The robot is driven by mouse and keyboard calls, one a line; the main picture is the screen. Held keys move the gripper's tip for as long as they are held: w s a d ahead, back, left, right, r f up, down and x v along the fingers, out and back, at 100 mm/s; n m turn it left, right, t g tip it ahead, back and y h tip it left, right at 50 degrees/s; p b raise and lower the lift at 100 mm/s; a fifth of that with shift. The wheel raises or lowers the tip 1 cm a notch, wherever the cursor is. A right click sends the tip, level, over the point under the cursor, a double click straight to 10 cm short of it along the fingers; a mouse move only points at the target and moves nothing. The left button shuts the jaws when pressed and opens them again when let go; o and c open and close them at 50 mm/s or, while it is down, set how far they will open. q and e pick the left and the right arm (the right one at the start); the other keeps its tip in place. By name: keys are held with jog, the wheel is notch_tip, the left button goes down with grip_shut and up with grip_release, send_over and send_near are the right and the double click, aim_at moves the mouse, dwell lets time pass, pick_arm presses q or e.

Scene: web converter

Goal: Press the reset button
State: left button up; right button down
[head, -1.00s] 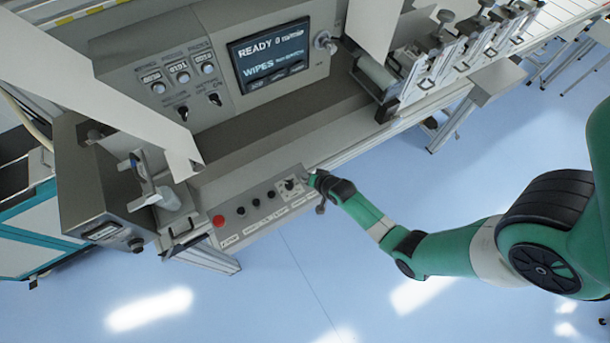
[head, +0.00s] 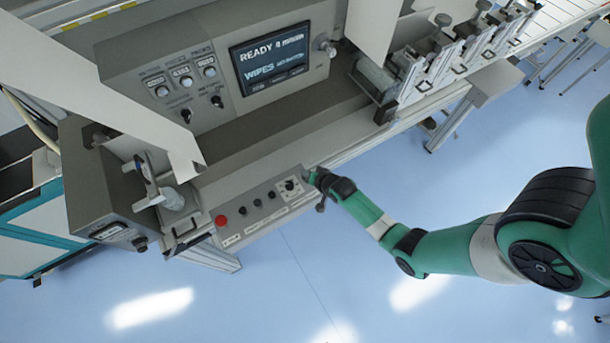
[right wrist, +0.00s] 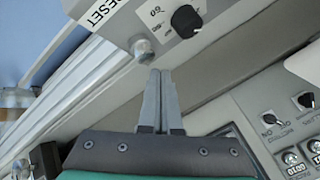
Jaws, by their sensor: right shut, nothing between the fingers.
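The control box (head: 262,230) has a red button (head: 221,220), several dark buttons and a rotary knob (head: 290,185) in a row on its top. In the right wrist view a RESET label (right wrist: 99,13) shows on the box's side. A round grey button-like part (right wrist: 143,49) sits at the box's corner near that label. My right gripper (right wrist: 160,72) is shut and empty, with its fingertips just short of this grey part. Whether they touch cannot be told. In the head view my right gripper (head: 317,178) is at the box's right end, its tips poorly visible.
The machine's panel (head: 212,60) with a lit READY screen (head: 270,60) stands behind. A grey trough and rail (head: 350,150) run beside my right wrist. A slanted pale cover (head: 130,95) hangs at the left. Open blue floor (head: 300,290) lies in front.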

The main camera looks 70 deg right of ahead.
notch_tip(320, 180, up, 5)
jog(key=p, duration=0.4)
jog(key=shift+f, duration=0.15)
dwell(0.5)
